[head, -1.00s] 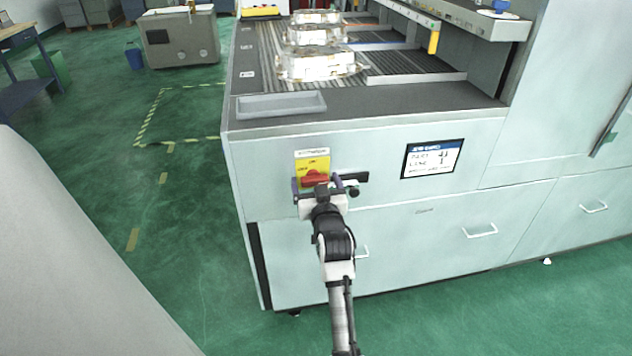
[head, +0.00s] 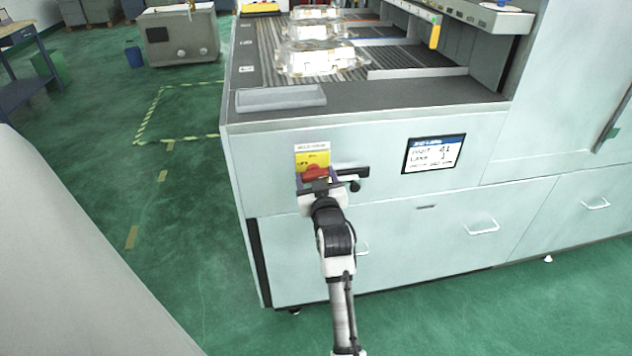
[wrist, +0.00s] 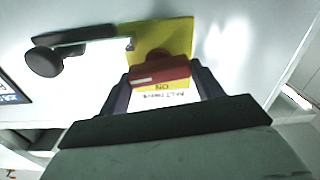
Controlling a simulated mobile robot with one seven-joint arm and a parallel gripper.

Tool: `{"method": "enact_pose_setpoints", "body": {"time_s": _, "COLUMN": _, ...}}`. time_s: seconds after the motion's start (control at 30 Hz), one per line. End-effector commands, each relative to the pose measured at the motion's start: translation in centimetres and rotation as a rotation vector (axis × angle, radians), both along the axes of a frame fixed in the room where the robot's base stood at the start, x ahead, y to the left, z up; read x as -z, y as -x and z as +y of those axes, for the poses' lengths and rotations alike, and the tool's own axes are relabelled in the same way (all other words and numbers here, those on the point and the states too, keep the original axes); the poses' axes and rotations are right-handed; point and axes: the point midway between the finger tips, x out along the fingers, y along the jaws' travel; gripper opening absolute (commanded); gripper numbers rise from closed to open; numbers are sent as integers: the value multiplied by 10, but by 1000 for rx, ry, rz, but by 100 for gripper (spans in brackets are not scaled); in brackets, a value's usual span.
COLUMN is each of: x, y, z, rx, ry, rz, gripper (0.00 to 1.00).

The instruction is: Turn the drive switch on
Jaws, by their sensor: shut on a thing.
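The drive switch is a red handle (head: 316,172) on a yellow plate (head: 312,158), on the upper left of the pale machine's front. In the wrist view the red handle (wrist: 160,72) sits between the two dark fingers of my gripper (wrist: 161,84), which is shut on it. The yellow plate (wrist: 158,33) appears behind it, with the word ON upside down by the handle. In the head view my gripper (head: 318,187) reaches up to the switch from below and covers its lower part.
A dark bar with a round black knob (wrist: 43,61) is close beside the switch. A display (head: 434,154) is farther right, and a drawer handle (head: 481,228) is below it. Shiny castings (head: 318,58) stand on the machine's top behind a grey tray (head: 281,98).

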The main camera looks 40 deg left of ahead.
Motion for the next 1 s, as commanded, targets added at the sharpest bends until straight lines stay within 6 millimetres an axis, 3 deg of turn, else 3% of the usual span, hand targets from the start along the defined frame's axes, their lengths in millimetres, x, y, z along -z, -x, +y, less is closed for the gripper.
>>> {"method": "enact_pose_setpoints", "body": {"time_s": 1.0, "x": 7, "y": 3, "z": 2, "rx": 2, "ry": 615, "rz": -722, "gripper": 43}}
